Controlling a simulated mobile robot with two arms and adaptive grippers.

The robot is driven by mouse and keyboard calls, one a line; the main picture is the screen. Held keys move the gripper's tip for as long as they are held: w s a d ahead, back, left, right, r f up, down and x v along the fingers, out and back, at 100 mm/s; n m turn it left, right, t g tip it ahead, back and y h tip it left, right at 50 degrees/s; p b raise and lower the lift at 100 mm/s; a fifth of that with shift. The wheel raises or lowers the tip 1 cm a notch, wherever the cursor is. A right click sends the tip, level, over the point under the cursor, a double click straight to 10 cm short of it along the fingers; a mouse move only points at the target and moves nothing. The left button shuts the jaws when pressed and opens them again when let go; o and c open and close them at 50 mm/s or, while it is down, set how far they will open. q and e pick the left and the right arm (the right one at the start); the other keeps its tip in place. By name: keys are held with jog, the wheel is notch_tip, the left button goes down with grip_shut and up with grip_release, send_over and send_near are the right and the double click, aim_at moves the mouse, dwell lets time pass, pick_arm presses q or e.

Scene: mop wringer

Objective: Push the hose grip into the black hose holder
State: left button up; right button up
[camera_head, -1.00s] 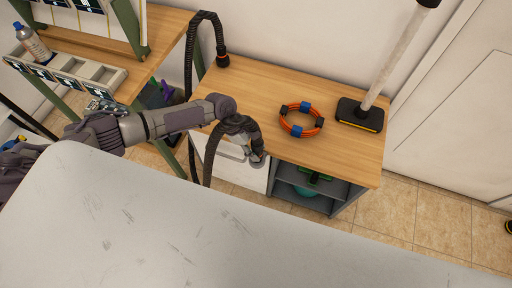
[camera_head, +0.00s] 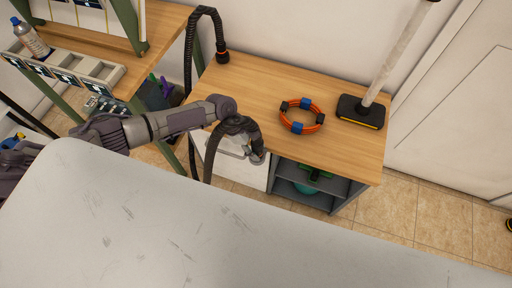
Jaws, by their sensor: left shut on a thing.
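My left gripper (camera_head: 250,150) is in front of the wooden cabinet's front edge. It is shut on the hose grip, at the end of a dark hose (camera_head: 211,150) that arches over it and hangs down on its left. The grip itself is mostly hidden by the gripper and hose. Another black ribbed hose (camera_head: 190,50) loops at the back left corner and ends upright on the cabinet top in a black fitting with an orange ring (camera_head: 222,57). I cannot clearly make out the black hose holder. My right gripper is not in view.
On the cabinet top (camera_head: 262,85) lie an orange cable coil (camera_head: 318,127) and a black mop head (camera_head: 352,112) with a pale pole. Open shelves (camera_head: 318,198) are below. A shelf unit with a bottle (camera_head: 30,40) is at left. My large pale body surface fills the front.

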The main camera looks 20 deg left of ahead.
pick_arm(q)
jog(key=shift+f, duration=0.15)
dwell(0.8)
jog(key=o, duration=1.2)
